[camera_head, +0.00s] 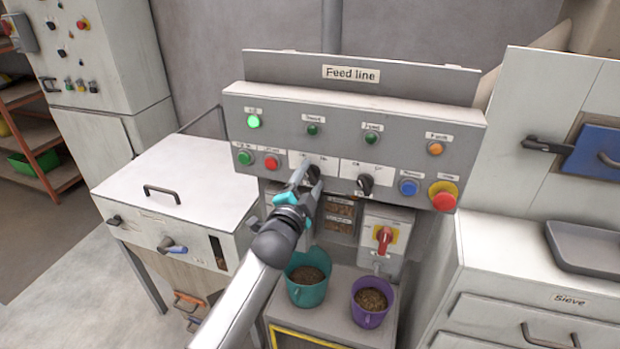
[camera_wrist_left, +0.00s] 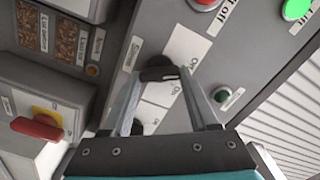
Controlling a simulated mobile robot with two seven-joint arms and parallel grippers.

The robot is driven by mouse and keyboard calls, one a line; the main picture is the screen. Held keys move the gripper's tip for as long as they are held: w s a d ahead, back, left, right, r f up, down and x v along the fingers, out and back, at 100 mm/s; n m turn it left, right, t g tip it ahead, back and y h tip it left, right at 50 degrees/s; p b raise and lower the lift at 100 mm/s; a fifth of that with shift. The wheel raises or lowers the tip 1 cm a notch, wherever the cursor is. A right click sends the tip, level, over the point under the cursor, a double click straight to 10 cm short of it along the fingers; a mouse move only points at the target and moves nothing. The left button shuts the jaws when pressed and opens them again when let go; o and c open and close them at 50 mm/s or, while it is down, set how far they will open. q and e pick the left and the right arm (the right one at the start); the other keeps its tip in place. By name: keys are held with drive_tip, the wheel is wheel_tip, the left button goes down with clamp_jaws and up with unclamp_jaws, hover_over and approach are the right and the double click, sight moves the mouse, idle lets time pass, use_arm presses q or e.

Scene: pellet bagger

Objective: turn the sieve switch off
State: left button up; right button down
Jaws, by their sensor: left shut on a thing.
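The Feed line panel (camera_head: 355,125) carries two black rotary switches on white plates. My left gripper (camera_head: 309,175) reaches the left rotary switch and largely hides it in the head view. In the left wrist view, the fingers (camera_wrist_left: 160,78) are closed on the black knob (camera_wrist_left: 158,73) of that switch. The right rotary switch (camera_head: 365,184) stands free beside it. My right gripper is not in view.
A lit green lamp (camera_head: 254,121), a red button (camera_head: 271,162), a blue button (camera_head: 408,187) and a red mushroom button (camera_head: 443,196) are around the switches. Below stand a teal bucket (camera_head: 307,290), a purple bucket (camera_head: 370,312) and a red-handled switch (camera_head: 384,238).

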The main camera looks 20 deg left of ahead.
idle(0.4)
use_arm(q)
drive_tip(key=o, duration=1.4)
drive_tip(key=shift+s, duration=0.1)
drive_tip(key=s, duration=1.5)
drive_tip(key=shift+a, duration=0.3)
